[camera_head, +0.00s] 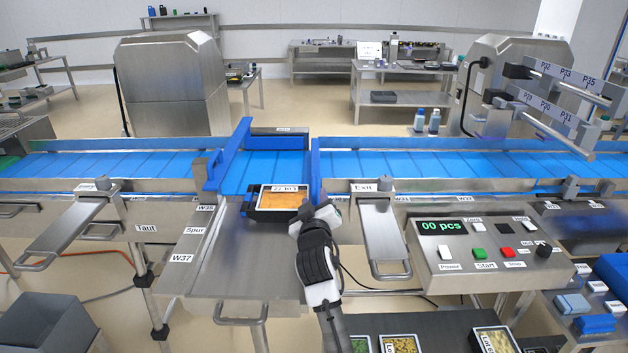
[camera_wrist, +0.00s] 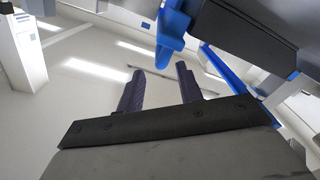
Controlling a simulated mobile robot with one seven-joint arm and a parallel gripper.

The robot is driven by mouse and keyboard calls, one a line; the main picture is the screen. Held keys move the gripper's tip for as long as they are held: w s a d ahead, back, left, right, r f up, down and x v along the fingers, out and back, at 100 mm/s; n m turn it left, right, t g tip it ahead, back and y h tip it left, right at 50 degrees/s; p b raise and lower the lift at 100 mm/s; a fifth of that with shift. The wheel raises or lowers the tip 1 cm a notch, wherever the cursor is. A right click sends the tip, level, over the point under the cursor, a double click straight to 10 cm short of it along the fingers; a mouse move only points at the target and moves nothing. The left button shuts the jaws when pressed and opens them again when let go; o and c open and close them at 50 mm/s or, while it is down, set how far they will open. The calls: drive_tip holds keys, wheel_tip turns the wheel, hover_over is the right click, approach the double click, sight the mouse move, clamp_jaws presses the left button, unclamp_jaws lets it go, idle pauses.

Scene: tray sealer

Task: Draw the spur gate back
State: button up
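The spur (camera_head: 238,262) is a steel chute labelled "Spur" running from the blue belt toward me. A tall blue bar (camera_head: 230,156) stands along the left of the belt section at its head, and a second blue bar (camera_head: 315,168) along the right. I cannot tell which is the gate. A black tray of orange food (camera_head: 280,199) sits at the chute's top. My gripper (camera_head: 318,208) is beside the tray's right edge; its tips are hard to see there. In the wrist view its two dark fingers (camera_wrist: 160,88) stand apart with nothing between them, near a blue part (camera_wrist: 171,38).
The control box (camera_head: 478,253) reads "00 pcs" at right. Filled trays (camera_head: 400,344) stand low in front. A grey bin (camera_head: 45,325) is at lower left. The spur's lower surface is clear.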

sight(314, 191)
drive_tip(key=w+p, duration=0.2)
drive_tip(key=w, duration=0.5)
drive_tip(key=shift+w, duration=0.2)
clamp_jaws()
